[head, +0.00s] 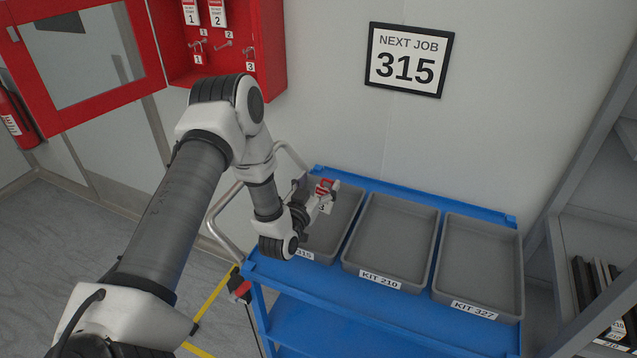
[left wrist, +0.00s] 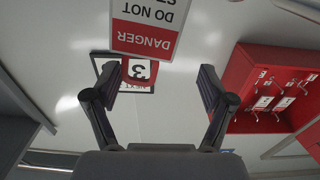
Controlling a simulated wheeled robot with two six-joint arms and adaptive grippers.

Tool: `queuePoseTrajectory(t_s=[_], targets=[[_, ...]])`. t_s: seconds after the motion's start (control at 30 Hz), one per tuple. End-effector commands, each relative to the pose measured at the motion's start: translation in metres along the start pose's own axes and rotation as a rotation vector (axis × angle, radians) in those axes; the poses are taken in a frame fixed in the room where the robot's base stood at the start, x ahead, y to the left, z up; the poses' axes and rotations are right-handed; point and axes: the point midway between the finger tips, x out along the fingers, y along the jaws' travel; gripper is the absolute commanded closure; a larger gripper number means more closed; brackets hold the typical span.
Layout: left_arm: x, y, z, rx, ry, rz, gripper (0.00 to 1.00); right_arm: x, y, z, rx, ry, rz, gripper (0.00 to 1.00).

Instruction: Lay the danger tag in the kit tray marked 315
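The danger tag (head: 325,208) has a red top and a white lower part with a 3. It is upright over the left tray (head: 345,225) in the head view; whether it touches the tray is unclear. That tray's label (head: 303,255) is partly covered by my arm and reads 315. My left gripper (head: 323,196) is at the tag, above this tray. In the left wrist view its fingers (left wrist: 160,75) stand apart. The tag (left wrist: 145,38) shows upside down beyond them, its red numbered top between the tips, with a gap at the right finger. My right gripper is not in view.
The trays KIT 210 (head: 392,240) and KIT 327 (head: 480,265) stand empty to the right on the blue cart (head: 385,318). A framed sign (head: 408,60) reads NEXT JOB 315. An open red cabinet (head: 268,50) with tags and hooks hangs at the upper left. Shelving (head: 590,180) stands right.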

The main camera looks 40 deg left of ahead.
Motion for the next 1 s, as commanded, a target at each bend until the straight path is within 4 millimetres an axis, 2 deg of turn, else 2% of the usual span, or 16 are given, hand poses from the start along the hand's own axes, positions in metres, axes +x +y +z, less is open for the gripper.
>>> queuePoseTrajectory(t_s=[0.13, 0.3, 0.33, 0.5, 0.7, 0.83, 1.0], targets=[[0.000, 0.000, -0.001, 0.000, 0.000, 0.000, 0.18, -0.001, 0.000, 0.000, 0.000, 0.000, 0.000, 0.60], [-0.003, 0.000, -0.015, -0.001, -0.002, -0.001, 0.18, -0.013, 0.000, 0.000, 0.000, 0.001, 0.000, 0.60], [-0.010, -0.001, -0.008, -0.001, -0.004, -0.001, 0.18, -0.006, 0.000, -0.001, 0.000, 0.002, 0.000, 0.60], [-0.056, -0.001, -0.006, -0.005, -0.004, -0.003, 0.18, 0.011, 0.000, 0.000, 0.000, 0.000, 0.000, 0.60], [-0.104, 0.000, -0.009, -0.003, -0.003, -0.001, 0.18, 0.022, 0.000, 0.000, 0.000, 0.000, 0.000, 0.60], [-0.118, 0.000, -0.011, -0.001, -0.001, -0.001, 0.18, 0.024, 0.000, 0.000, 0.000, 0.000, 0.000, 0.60], [-0.120, 0.000, -0.012, 0.000, 0.000, 0.000, 0.18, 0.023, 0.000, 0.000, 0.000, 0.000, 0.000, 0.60]])
